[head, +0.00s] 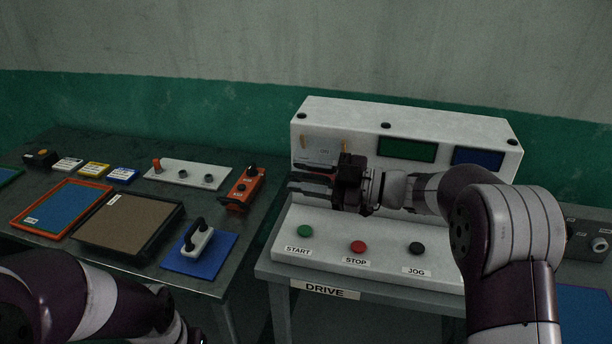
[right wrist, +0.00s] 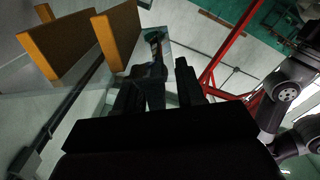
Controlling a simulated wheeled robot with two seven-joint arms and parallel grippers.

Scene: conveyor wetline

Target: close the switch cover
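The switch cover (head: 322,150) looks like a clear panel with two orange hinge blocks, on the left of the white DRIVE console (head: 400,118). In the right wrist view the clear panel (right wrist: 182,52) and an orange block (right wrist: 118,35) are close ahead of the fingers. My right gripper (head: 312,180) points left in front of the console, just below the hinges. Its fingers (right wrist: 160,92) are apart. A dark shape shows between them; I cannot tell whether it is the switch or a reflection, nor whether the fingers touch the panel. My left gripper is out of view.
Green START (head: 305,231), red STOP (head: 358,247) and black JOG (head: 416,249) buttons sit on the console's lower ledge. A metal table (head: 150,257) at left holds trays, small boxes and an orange control box (head: 245,186). My left forearm crosses the bottom left.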

